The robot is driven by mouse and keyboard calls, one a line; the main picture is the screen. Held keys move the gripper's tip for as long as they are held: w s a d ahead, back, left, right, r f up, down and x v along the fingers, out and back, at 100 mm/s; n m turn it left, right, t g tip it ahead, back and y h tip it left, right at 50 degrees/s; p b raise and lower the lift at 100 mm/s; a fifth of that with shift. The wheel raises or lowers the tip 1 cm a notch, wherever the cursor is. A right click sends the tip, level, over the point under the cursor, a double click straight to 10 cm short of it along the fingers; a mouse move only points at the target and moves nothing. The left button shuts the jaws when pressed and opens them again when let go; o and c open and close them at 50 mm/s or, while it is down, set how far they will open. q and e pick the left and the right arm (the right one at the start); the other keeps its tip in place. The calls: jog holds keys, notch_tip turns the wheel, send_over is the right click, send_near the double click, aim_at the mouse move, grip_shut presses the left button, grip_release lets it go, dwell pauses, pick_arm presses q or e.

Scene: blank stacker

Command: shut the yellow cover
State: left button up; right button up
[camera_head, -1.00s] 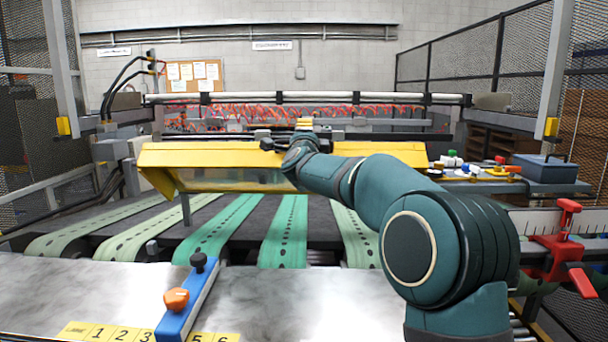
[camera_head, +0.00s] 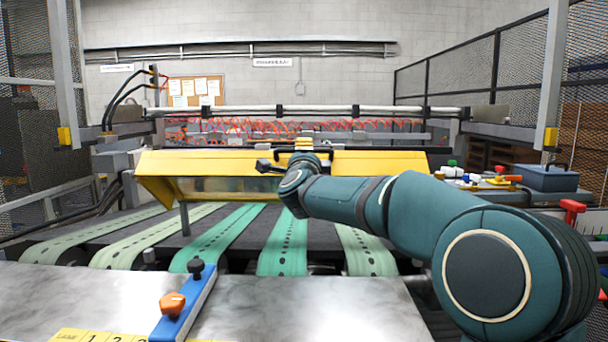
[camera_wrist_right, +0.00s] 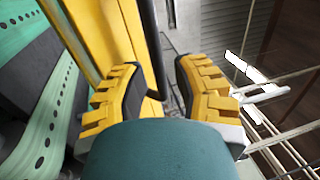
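The yellow cover (camera_head: 385,163) spans the machine above the green belts. Its front slopes down to a lower edge held above the belts, with a clear window at the left part. A dark bar handle (camera_head: 326,151) is on its top, partly behind my right wrist. My right gripper (camera_head: 303,145) is at this handle, mostly hidden by its own wrist. In the right wrist view its two yellow-padded fingers (camera_wrist_right: 160,85) stand apart, with the black handle bar (camera_wrist_right: 149,40) running between them and the cover (camera_wrist_right: 108,35) behind. Contact cannot be told. My left gripper is out of view.
A metal table (camera_head: 70,295) with a blue lane stop (camera_head: 185,310) lies in front. Green belts (camera_head: 285,240) run under the cover. A blue box (camera_head: 546,178) and small coloured parts stand on a right shelf. Mesh fences flank the machine.

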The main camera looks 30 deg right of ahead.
jog(key=shift+s+a+f, duration=0.45)
jog(key=shift+s, duration=0.25)
jog(key=shift+s+a+f, duration=0.45)
jog(key=shift+s+f, duration=0.05)
jog(key=shift+s, duration=0.25)
jog(key=shift+s+a+f, duration=0.45)
jog(key=shift+s, duration=0.25)
